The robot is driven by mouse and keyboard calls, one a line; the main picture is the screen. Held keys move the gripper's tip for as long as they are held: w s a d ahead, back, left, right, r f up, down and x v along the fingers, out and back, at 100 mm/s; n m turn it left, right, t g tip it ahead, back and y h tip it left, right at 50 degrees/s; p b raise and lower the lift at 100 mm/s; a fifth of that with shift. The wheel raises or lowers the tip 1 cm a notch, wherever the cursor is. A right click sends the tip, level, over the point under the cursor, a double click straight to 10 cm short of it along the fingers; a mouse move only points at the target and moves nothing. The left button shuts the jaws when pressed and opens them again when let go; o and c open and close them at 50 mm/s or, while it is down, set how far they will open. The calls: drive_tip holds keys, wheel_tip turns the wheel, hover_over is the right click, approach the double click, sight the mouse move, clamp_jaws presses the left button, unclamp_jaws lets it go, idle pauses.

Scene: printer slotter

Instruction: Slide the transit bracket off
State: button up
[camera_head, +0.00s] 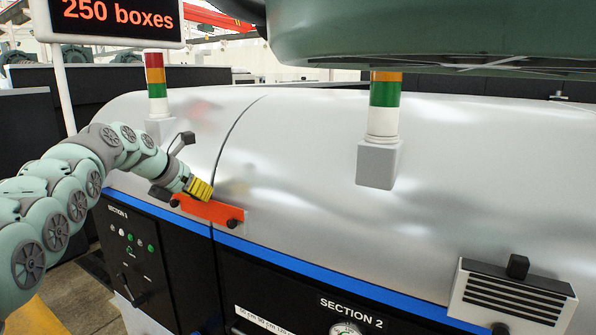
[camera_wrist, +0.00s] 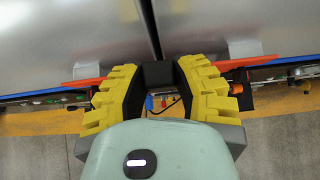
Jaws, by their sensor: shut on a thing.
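The transit bracket (camera_head: 222,212) is an orange plate with dark knobs. It spans the seam in the silver cover, just above the blue stripe. My gripper (camera_head: 199,188) is at the bracket's upper middle. In the wrist view, the yellow padded fingers of my gripper (camera_wrist: 158,78) are closed around a black block at the bracket's middle. The orange bracket (camera_wrist: 245,62) shows on both sides of the fingers. The contact faces between fingers and block are partly hidden.
The silver cover (camera_head: 300,170) curves above black panels marked SECTION. Signal towers (camera_head: 155,85) (camera_head: 384,105) stand on the cover. A black and white vented box (camera_head: 512,296) sits at lower right. A large green body hangs at top right. A sign (camera_head: 115,18) stands at upper left.

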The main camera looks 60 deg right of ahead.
clamp_jaws()
drive_tip(key=shift+r, duration=0.3)
drive_tip(key=shift+r, duration=3.2)
